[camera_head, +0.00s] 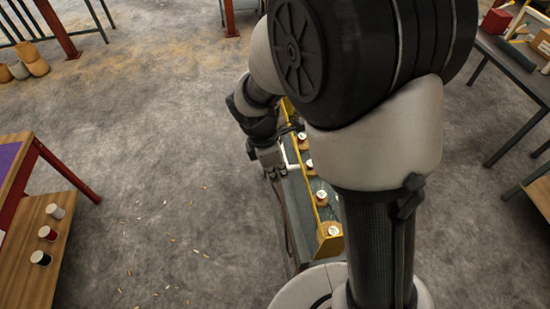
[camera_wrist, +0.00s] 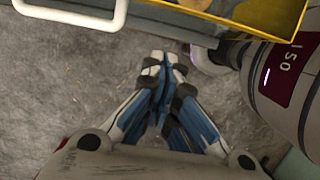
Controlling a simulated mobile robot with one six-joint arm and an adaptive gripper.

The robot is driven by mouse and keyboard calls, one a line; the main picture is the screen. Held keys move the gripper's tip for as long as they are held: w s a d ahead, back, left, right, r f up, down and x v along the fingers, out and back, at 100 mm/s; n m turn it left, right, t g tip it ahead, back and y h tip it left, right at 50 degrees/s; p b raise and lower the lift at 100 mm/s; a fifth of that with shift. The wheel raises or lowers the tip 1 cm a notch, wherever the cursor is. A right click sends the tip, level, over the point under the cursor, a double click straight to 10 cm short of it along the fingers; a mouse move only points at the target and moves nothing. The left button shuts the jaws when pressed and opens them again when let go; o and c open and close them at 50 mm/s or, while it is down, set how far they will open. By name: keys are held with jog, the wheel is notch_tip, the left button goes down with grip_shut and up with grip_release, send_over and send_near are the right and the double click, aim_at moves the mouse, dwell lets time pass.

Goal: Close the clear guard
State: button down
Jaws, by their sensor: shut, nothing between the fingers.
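A yellow-edged frame (camera_head: 304,187), which seems to belong to the clear guard, runs along a dark grey bench in the head view. Its clear panel is hard to make out, and I cannot tell its angle. In the wrist view a yellow edge (camera_wrist: 230,22) crosses the top right. A white bar handle (camera_wrist: 78,18) shows at the top left of the wrist view. My gripper (camera_wrist: 163,62) is shut and empty, over the floor below the handle and apart from it in the picture. In the head view my gripper (camera_head: 274,172) is beside the bench's left side. My arm hides much of the bench.
Several small round pieces with pale tops (camera_head: 321,197) stand along the bench. A wooden table (camera_head: 35,262) with cups stands at the left. A dark table (camera_head: 515,60) with boxes is at the right. The floor (camera_head: 160,150) left of the bench is open, with small scraps.

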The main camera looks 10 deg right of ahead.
jog(key=d+f, duration=0.1)
jog(key=d, duration=0.1)
jog(key=d+f, duration=0.2)
jog(key=shift+d+f+b, duration=0.3)
jog(key=shift+d+b, duration=0.05)
jog(key=shift+d, duration=0.15)
